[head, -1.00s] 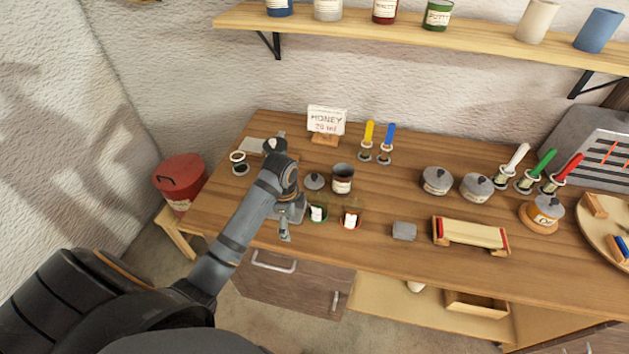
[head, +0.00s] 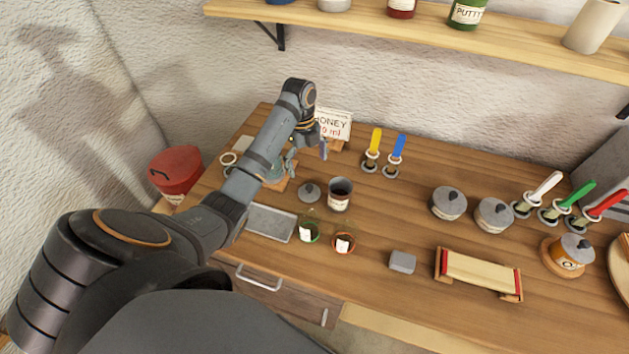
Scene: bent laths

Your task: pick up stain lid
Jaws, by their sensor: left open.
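A small grey round lid (head: 309,192) with a dark knob lies flat on the bench, just left of an open dark tin (head: 340,194) with a pale label. I cannot read the tin's label, so whether the lid is the stain lid is not certain. My left gripper (head: 307,157) is open and empty, above the bench behind the lid and in front of the honey sign (head: 334,124). It is apart from the lid. My right gripper is not in view.
Two small glasses (head: 309,231) (head: 343,243) and a grey tray (head: 270,222) stand in front of the lid. Lidded pots (head: 448,203) (head: 493,215) and a grey block (head: 402,262) are to the right. Yellow and blue-handled tools (head: 374,148) stand behind.

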